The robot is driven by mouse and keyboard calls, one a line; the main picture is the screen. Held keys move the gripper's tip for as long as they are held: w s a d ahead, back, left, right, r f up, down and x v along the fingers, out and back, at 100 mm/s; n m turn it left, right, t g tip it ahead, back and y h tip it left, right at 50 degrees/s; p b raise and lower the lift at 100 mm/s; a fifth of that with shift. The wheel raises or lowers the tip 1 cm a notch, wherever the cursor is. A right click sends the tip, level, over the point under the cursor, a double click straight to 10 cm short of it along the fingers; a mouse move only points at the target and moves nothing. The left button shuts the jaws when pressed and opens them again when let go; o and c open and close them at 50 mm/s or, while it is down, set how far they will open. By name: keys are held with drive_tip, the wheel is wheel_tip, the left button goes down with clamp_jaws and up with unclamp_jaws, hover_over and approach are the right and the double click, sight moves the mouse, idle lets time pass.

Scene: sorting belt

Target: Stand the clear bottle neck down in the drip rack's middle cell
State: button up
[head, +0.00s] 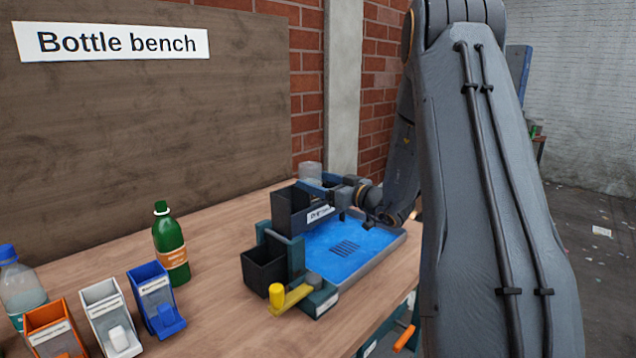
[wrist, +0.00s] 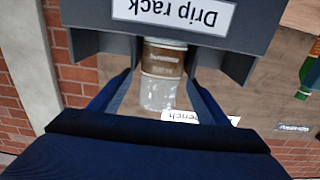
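A clear bottle with a brown label (wrist: 163,62) stands upright at the drip rack (wrist: 265,20); its neck is hidden and the plain broad end is up. It appears central behind the rack's name plate, and its clear top shows in the head view (head: 311,170). The rack is the dark box (head: 290,212) at the back of the bench. My gripper (wrist: 162,74) has one finger on each side of the bottle, with a narrow gap beside it.
A blue tray (head: 350,246) and a black bin (head: 263,268) with a yellow-ended fixture (head: 277,296) stand in front of the rack. A green bottle (head: 170,245), a blue-capped clear bottle (head: 22,287) and orange (head: 55,330), white (head: 112,320) and blue (head: 155,300) holders are at left.

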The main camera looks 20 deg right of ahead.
drive_tip(key=b+v, duration=0.2)
drive_tip(key=v, duration=0.5)
drive_tip(key=shift+s, duration=0.35)
drive_tip(key=shift+d+r, duration=0.1)
idle(0.4)
